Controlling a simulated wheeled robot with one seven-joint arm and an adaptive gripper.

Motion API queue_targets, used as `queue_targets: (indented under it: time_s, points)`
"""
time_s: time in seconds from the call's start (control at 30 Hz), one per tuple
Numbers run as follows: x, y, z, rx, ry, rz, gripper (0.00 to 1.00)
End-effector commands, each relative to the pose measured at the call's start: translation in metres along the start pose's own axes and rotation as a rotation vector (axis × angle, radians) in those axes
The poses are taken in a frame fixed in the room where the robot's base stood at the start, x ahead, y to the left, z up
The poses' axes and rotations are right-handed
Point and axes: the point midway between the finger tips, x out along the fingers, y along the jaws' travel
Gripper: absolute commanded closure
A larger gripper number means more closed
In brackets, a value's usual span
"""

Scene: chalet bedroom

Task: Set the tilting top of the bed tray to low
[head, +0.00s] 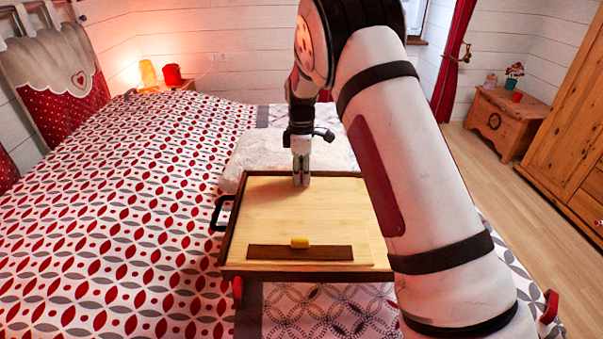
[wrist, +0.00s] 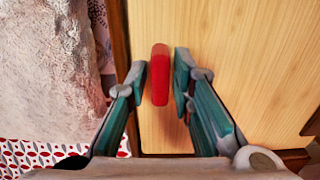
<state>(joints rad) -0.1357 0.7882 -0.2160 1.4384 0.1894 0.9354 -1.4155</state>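The bed tray has a dark brown frame (head: 229,235) and stands on the bed. I cannot tell how far the top is tilted. My gripper (head: 301,182) points down at the far edge of the top. In the wrist view a red tab (wrist: 160,75) stands between my two open fingers, with a narrow gap on each side. In the head view the gripper hides this tab.
A pale pillow (head: 262,150) lies behind the tray. A black handle (head: 220,212) sticks out at the tray's left. My arm hides the tray's right side. The patterned bed (head: 110,215) is clear at left. A wooden chest (head: 510,120) and wardrobe (head: 570,140) stand at right.

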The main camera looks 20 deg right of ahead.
Motion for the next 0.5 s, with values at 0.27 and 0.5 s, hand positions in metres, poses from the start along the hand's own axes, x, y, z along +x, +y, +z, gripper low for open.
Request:
queue_targets:
  time_s: [0.27, 0.5]
  points:
    - [0.0010, 0.0000, 0.0000, 0.000, 0.000, 0.000, 0.78]
    - [0.0008, 0.0000, 0.0000, 0.001, 0.000, 0.000, 1.00]
